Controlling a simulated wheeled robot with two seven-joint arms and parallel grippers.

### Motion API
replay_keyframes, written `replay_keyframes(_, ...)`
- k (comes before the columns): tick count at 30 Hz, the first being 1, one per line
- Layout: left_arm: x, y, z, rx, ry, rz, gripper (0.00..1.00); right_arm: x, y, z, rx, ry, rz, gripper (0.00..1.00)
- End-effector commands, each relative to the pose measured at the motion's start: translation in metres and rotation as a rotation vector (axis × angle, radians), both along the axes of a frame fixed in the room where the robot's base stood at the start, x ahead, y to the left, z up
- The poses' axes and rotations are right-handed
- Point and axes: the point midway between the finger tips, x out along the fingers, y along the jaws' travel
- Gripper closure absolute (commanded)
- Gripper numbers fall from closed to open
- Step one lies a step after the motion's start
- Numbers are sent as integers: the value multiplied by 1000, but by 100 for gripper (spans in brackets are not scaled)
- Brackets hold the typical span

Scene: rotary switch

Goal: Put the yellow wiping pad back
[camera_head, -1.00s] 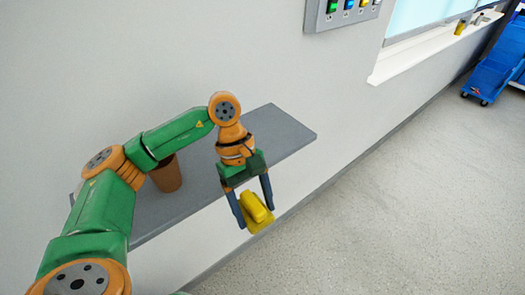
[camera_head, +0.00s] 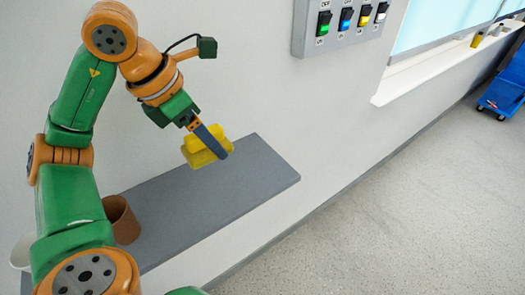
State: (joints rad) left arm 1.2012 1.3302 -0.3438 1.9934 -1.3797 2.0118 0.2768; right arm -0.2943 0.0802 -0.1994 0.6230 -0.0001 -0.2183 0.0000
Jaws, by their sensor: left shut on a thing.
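The yellow wiping pad (camera_head: 197,149) is in the head view, left of the middle. My left gripper (camera_head: 217,147) is shut on it and holds it over the grey wall shelf (camera_head: 250,180). One dark finger crosses the near side of the pad; the other finger is hidden behind it. I cannot tell exactly how high the pad is above the shelf, but it looks raised. My right gripper is not in view.
A brown cup (camera_head: 122,219) stands on the shelf's left part, partly behind my arm. A white container (camera_head: 22,252) shows at the left edge. A switch panel (camera_head: 340,22) is on the wall above. The shelf's right part is clear.

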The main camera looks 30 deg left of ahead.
Motion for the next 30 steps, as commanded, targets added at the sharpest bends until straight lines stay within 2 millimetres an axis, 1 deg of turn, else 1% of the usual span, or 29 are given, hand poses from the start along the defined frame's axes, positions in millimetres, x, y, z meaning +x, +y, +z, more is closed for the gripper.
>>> replay_keyframes(1, 15, -7, -7, -7, 6, -10, 78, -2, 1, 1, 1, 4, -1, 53)
replay_keyframes(3, 38, -13, -17, -8, 8, -10, 78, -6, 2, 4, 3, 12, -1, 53)
replay_keyframes(5, 57, -18, -22, -6, 10, -6, 78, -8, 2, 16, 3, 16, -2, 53)
replay_keyframes(6, 67, -20, -35, -4, 11, -4, 78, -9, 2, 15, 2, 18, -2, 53)
replay_keyframes(9, 84, -24, -59, -4, 10, -3, 78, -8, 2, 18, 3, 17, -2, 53)
replay_keyframes(10, 88, -25, -65, -2, 8, -5, 78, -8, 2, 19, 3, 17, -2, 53)
replay_keyframes(14, 100, -28, -79, -3, 5, -5, 78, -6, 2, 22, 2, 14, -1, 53)
replay_keyframes(16, 107, -30, -91, -1, 8, -5, 78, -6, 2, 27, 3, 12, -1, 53)
replay_keyframes(18, 105, -29, -104, 1, 9, -4, 78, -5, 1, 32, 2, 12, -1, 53)
replay_keyframes(21, 106, -29, -116, 0, 5, -5, 78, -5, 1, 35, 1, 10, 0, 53)
replay_keyframes(30, 106, -28, -122, 0, 2, -4, 78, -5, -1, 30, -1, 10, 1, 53)
